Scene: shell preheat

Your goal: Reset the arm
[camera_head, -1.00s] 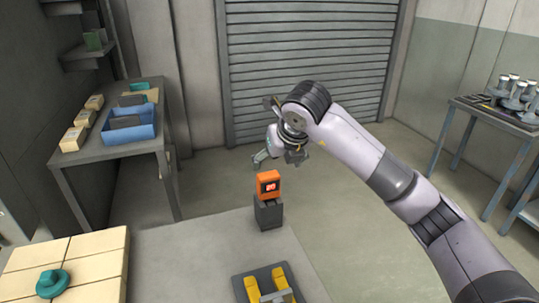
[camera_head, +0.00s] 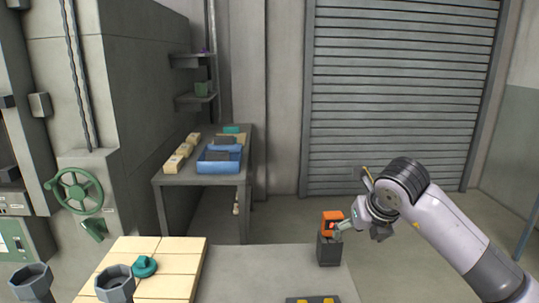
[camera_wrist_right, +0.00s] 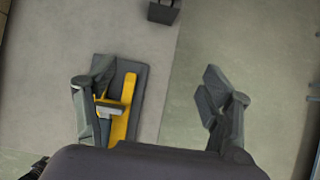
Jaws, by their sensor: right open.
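My right arm comes in from the right in the head view. Its gripper (camera_head: 344,228) hangs in the air and overlaps the orange device (camera_head: 332,216) in the picture; I cannot tell whether they touch. The device is on a dark grey block (camera_head: 328,251) at the table's far edge. In the right wrist view the gripper (camera_wrist_right: 160,88) is open, with its two fingers wide apart and nothing between them. A dark tray with yellow parts (camera_wrist_right: 141,72) lies below, partly hidden by one finger. My left gripper is not in view.
The grey table (camera_head: 260,272) bears pale blocks (camera_head: 187,277) with a teal knob (camera_head: 144,266). Two dark hexagonal-rimmed cups (camera_head: 115,286) stand lower left. A side table with a blue bin (camera_head: 220,167) is behind. A green valve wheel (camera_head: 76,191) is at left. Open floor lies before the shutter.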

